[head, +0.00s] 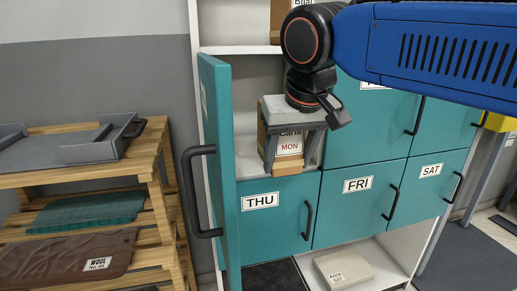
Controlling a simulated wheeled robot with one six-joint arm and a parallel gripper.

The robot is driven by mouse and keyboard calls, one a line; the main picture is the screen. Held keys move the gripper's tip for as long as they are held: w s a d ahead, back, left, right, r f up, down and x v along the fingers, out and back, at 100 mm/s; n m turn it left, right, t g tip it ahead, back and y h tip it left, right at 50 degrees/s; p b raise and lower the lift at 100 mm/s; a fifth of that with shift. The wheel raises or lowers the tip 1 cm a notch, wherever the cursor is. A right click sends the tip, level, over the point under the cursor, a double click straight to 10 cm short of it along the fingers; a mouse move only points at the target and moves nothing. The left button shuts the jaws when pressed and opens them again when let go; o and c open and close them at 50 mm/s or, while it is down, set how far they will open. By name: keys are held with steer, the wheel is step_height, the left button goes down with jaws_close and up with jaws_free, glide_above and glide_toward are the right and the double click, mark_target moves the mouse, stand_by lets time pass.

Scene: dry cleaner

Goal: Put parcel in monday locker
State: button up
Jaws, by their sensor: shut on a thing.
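The parcel (288,164) is a brown box with a white label reading "Carla" and a red "MON". My gripper (291,158) is shut on it, with a grey finger on each side, and comes from above. The parcel is upright at the open compartment (246,150) directly above the THU door. Whether it rests on the compartment floor is hard to tell. The teal door (217,150) of this compartment stands swung open on the left, with a dark handle (195,190). No day label for it is readable from here.
The THU (278,228) and FRI (345,215) doors below and the SAT door (432,175) are shut. A box (343,268) marked SAT lies on the bottom shelf. A wooden rack (160,200) at left holds a grey tray (75,155) and folded textiles (65,262).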

steer(key=shift+w+a+f, duration=0.65)
steer(key=shift+w+a, duration=0.15)
steer(key=shift+w, duration=2.05)
steer(key=shift+w+a+f, duration=0.6)
steer(key=shift+w+a, duration=0.25)
steer(key=shift+w, duration=1.95)
steer(key=shift+w+a+f, duration=0.65)
steer(key=shift+w+a, duration=0.15)
steer(key=shift+w, duration=2.05)
steer(key=f, duration=0.3)
steer(key=shift+w, duration=0.2)
steer(key=shift+w+a+f, duration=0.1)
steer(key=shift+w, duration=0.1)
steer(key=shift+f, duration=0.1)
steer(key=o, duration=1.3)
steer(key=shift+o, duration=0.2)
steer(key=v, duration=1.2)
